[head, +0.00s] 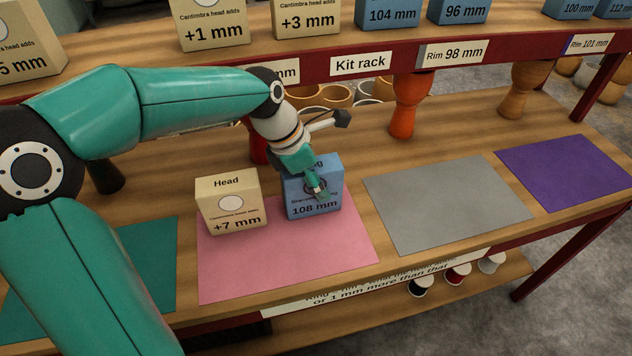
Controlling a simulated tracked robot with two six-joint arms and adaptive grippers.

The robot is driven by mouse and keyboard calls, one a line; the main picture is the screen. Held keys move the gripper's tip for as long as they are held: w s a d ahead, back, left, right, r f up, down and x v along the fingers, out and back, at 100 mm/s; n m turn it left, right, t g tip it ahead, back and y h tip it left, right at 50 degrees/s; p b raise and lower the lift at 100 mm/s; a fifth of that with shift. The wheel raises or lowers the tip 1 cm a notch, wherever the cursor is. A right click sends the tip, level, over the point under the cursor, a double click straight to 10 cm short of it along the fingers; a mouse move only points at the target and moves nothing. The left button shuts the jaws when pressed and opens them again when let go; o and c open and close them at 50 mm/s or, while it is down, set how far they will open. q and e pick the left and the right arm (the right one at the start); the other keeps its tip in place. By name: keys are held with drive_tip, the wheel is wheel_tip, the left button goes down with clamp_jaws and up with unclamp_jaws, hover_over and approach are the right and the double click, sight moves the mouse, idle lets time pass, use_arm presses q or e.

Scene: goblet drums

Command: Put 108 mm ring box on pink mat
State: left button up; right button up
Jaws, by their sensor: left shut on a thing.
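The blue 108 mm ring box (299,205) stands upright at the back right part of the pink mat (290,260). It seems to rest on the mat, though its underside is hidden. My left gripper (318,190) reaches down over the box from behind and is shut on it, covering part of its front label and top. My right gripper is not in the head view.
A cream Head +7 mm box (231,204) stands left of the blue box on the pink mat. A grey mat (445,205) and a purple mat (565,170) lie empty to the right. An orange drum (404,108) stands behind. The rack shelf (330,62) holds several boxes above.

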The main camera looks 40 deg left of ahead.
use_arm(q)
drive_tip(key=o, duration=1.5)
drive_tip(key=shift+c, duration=0.2)
drive_tip(key=p+v, duration=0.2)
drive_tip(key=v, duration=0.9)
drive_tip(key=shift+a+r+p, duration=0.15)
drive_tip(key=shift+r+p, duration=0.15)
drive_tip(key=shift+p, duration=0.05)
drive_tip(key=shift+s+r, duration=0.15)
